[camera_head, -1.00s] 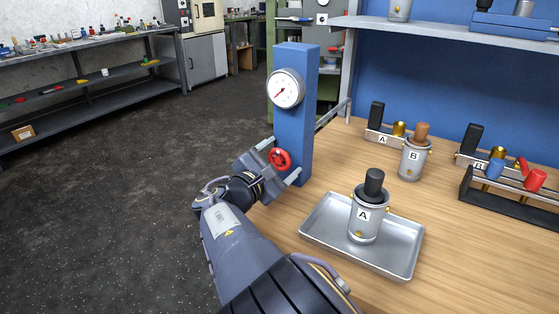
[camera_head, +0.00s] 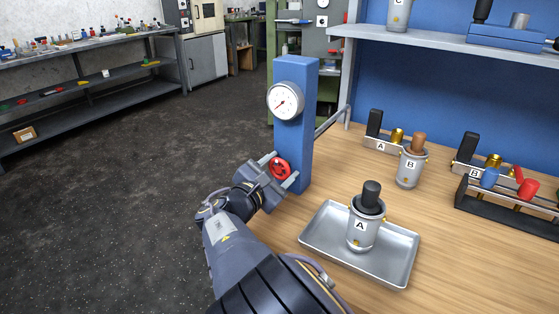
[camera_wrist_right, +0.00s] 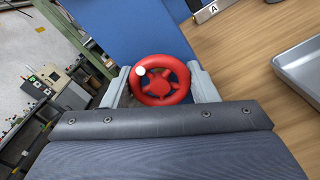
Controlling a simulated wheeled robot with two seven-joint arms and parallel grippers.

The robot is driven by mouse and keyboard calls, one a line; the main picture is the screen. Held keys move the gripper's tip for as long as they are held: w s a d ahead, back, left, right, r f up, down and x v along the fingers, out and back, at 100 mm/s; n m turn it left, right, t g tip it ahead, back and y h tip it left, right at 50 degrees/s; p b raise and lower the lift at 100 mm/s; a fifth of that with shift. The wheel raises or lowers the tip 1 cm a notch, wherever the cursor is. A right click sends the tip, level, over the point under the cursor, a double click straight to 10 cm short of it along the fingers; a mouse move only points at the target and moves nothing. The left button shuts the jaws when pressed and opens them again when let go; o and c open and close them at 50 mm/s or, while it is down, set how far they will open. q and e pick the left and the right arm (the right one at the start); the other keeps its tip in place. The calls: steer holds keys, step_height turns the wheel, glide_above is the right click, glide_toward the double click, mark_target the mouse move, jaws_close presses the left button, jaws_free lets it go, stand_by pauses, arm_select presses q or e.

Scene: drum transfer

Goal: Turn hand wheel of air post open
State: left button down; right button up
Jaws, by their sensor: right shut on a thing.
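The blue air post (camera_head: 293,135) stands at the left edge of the wooden bench. A white round gauge (camera_head: 285,101) sits high on its face. The red hand wheel (camera_head: 280,168) is lower on the same face. My right gripper (camera_head: 281,171) is at the wheel, with one finger on each side of it. In the right wrist view the wheel (camera_wrist_right: 160,80) sits between the two grey fingers, which are shut on its rim. A white dot shows at the wheel's upper left there. My left gripper is not in view.
A metal tray (camera_head: 316,233) with drum A (camera_head: 362,226) stands right of my right arm. Drum B (camera_head: 410,164), labelled holders (camera_head: 380,146) and a dark rack (camera_head: 500,203) are further right. A shelf (camera_head: 440,42) hangs above the back.

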steer(key=n+p, duration=0.4)
steer(key=p, duration=0.2)
steer(key=n+p, duration=0.5)
steer(key=p, duration=0.2)
steer(key=n+p, duration=0.4)
steer(key=p, duration=0.2)
steer(key=shift+r+n+p, duration=0.25)
steer(key=shift+n+p, duration=0.05)
steer(key=shift+n, duration=0.1)
steer(key=shift+n+p, duration=0.75)
steer(key=shift+n, duration=0.05)
steer(key=n+p, duration=0.3)
steer(key=n, duration=0.2)
steer(key=shift+f, duration=0.15)
steer(key=n+p, duration=0.2)
steer(key=n, duration=0.4)
steer(key=shift+p, duration=0.3)
steer(key=n+p, duration=0.1)
steer(key=n, duration=0.3)
steer(key=shift+f, duration=0.1)
steer(key=shift+n+p, duration=0.35)
steer(key=shift+n, duration=1.55)
steer(key=shift+f, duration=0.1)
steer(key=o, duration=1)
